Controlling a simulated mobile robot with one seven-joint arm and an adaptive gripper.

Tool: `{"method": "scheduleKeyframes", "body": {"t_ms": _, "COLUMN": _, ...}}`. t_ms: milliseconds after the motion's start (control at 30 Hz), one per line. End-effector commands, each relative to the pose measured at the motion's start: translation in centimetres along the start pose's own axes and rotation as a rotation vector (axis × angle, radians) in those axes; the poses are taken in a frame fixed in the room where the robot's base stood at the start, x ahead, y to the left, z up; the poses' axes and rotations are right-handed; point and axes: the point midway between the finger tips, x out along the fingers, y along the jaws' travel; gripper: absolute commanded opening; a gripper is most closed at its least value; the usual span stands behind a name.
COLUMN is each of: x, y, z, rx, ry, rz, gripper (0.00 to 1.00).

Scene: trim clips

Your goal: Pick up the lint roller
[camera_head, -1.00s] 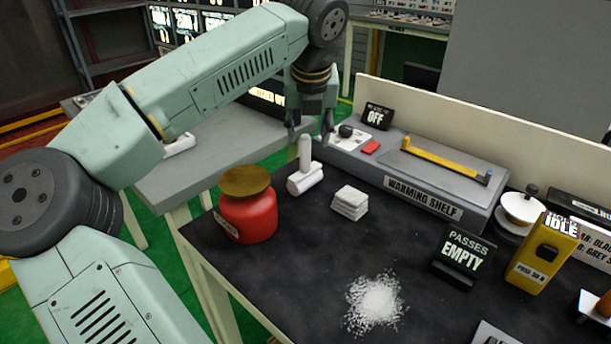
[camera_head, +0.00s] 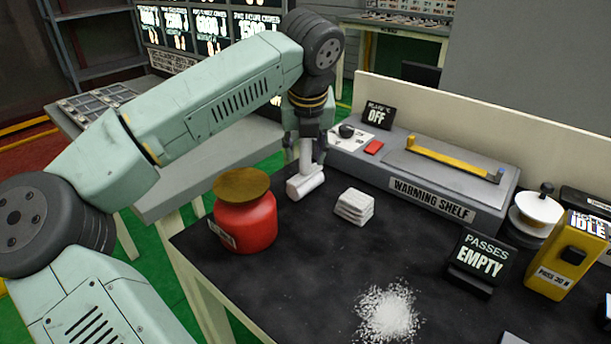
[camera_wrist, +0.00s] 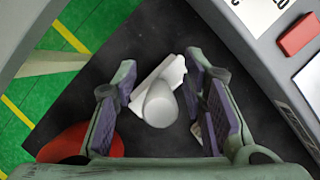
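The white lint roller (camera_head: 305,182) stands at the far left corner of the black tabletop, its handle upright and its roll lying on the surface. My gripper (camera_head: 306,150) is lowered over the handle from above. In the wrist view the round top of the lint roller's handle (camera_wrist: 161,103) lies between the two fingers of my gripper (camera_wrist: 160,108). There is a visible gap on both sides, so the fingers are open and not touching it.
A red jar with a brown lid (camera_head: 246,217) stands close on the left. A folded white cloth stack (camera_head: 354,206) lies to the right. The grey warming shelf (camera_head: 440,192) stands behind on the right. White powder (camera_head: 388,312) is spread at the front.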

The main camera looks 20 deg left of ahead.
Motion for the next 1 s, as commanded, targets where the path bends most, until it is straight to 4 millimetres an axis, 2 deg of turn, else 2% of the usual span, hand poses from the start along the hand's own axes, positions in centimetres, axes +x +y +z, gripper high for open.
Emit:
{"method": "scheduleKeyframes", "body": {"t_ms": 67, "x": 0.02, "y": 0.01, "z": 0.0, "rx": 0.0, "ry": 0.0, "rz": 0.0, "gripper": 0.31}}
{"method": "scheduleKeyframes", "body": {"t_ms": 533, "x": 0.03, "y": 0.02, "z": 0.0, "rx": 0.0, "ry": 0.001, "rz": 0.001, "gripper": 0.0}}
{"method": "scheduleKeyframes", "body": {"t_ms": 1000, "x": 0.06, "y": 0.07, "z": -0.02, "rx": 0.0, "ry": 0.002, "rz": 0.002, "gripper": 0.0}}
